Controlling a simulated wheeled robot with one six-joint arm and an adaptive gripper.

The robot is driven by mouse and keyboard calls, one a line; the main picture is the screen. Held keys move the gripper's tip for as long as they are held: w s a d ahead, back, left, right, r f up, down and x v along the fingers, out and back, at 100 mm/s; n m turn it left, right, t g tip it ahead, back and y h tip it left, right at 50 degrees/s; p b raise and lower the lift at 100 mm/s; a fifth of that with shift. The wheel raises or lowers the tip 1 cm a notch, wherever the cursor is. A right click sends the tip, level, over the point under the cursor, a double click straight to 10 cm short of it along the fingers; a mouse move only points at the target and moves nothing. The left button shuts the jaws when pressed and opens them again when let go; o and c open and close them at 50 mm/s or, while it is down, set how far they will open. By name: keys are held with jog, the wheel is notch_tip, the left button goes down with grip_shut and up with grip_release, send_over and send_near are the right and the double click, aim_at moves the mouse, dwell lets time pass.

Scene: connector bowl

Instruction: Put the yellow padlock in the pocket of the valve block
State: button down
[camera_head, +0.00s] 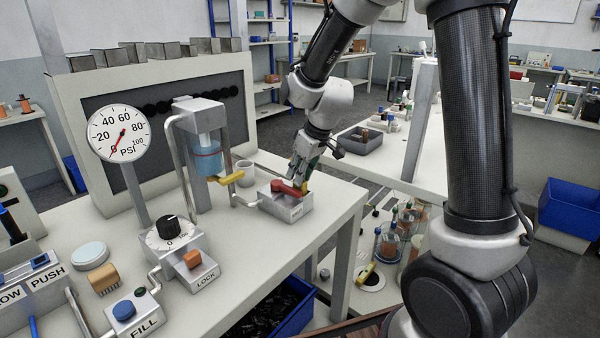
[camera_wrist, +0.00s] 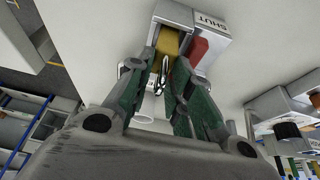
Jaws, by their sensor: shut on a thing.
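The valve block (camera_head: 285,206) is a grey metal box near the right end of the bench, with a red lever (camera_head: 287,188) along its top. In the wrist view the block (camera_wrist: 222,27) reads SHUT, and the red lever (camera_wrist: 199,50) lies right beside my fingers. My gripper (camera_wrist: 168,66) is shut on the yellow padlock (camera_wrist: 169,41), whose silver shackle shows between the fingertips. In the head view my gripper (camera_head: 301,174) points down over the block, with a bit of the yellow padlock (camera_head: 305,186) showing at its top. I cannot tell how deep the padlock sits in the pocket.
A pipe runs from the block to a stand with a blue cylinder (camera_head: 207,160) and a yellow lever (camera_head: 231,178). A white cup (camera_head: 246,173) stands behind. A pressure gauge (camera_head: 118,133) and a LOCK box (camera_head: 197,270) are further left. The bench edge is close on the right.

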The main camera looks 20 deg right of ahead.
jog(key=c, duration=1.3)
grip_release()
jog(key=shift+f, duration=0.1)
jog(key=v, duration=1.2)
jog(key=s+d+r+m+h, duration=0.1)
jog(key=s+d+m, duration=0.2)
jog(key=s, duration=0.9)
jog(key=s+d+r+m+h, duration=0.1)
jog(key=s+d+r+m, duration=0.1)
jog(key=s+d, duration=0.7)
jog(key=s+m, duration=0.1)
jog(key=s, duration=0.2)
jog(key=shift+s+d+m+t, duration=0.2)
jog(key=shift+m+t, duration=0.1)
jog(key=shift+m, duration=0.1)
